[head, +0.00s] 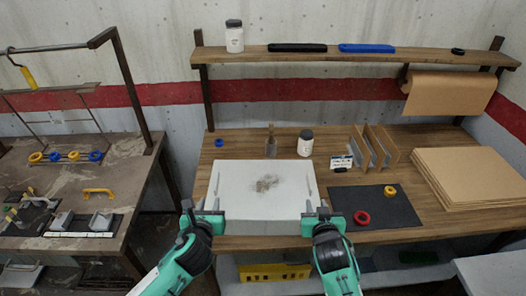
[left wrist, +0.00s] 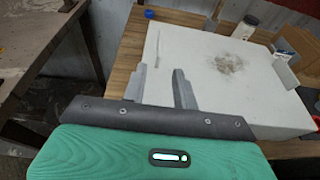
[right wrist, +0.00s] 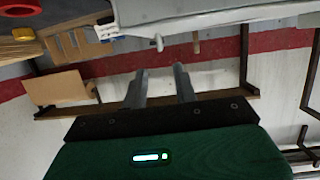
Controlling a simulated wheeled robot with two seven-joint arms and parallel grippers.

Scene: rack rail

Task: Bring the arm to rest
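My left gripper (head: 202,206) is at the front left corner of a white box (head: 262,184) on the wooden bench. In the left wrist view its two fingers (left wrist: 160,86) stand apart with nothing between them. My right gripper (head: 322,213) is at the front right corner of the same box. In the right wrist view its fingers (right wrist: 160,88) stand apart and hold nothing. Whether either gripper touches the box I cannot tell.
A black mat (head: 385,208) with a red ring (head: 362,217) and a yellow ring (head: 390,191) lies right of the box. Cardboard sheets (head: 470,175) lie further right. A second table (head: 120,190) is at left.

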